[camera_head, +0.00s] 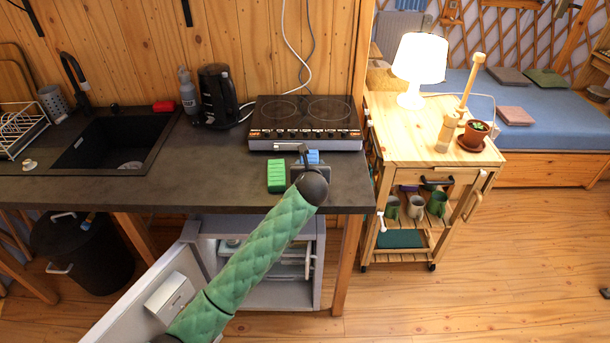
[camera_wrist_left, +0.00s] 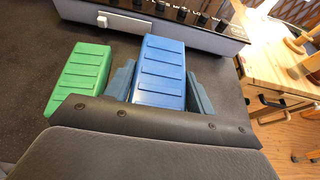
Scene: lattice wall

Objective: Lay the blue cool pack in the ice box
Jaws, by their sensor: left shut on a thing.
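The blue cool pack (camera_wrist_left: 160,65) is a ribbed block between the two fingers of my left gripper (camera_wrist_left: 160,85) in the left wrist view. In the head view only a bit of the blue pack (camera_head: 313,156) shows beyond my left gripper (camera_head: 303,160), at the counter's front right. The gripper is shut on it; whether the pack still touches the counter is hard to tell. A grey fridge-like box (camera_head: 318,262) stands open under the counter, its door swung left and shelves inside; it looks like the ice box. My left arm hides part of it. My right gripper is not in view.
A green pack (camera_head: 277,176) lies just left of the blue one; it also shows in the left wrist view (camera_wrist_left: 80,75). A hob (camera_head: 305,122) stands behind them. The open door (camera_head: 135,310) reaches toward me. A wooden trolley (camera_head: 425,150) stands right, with clear floor before it.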

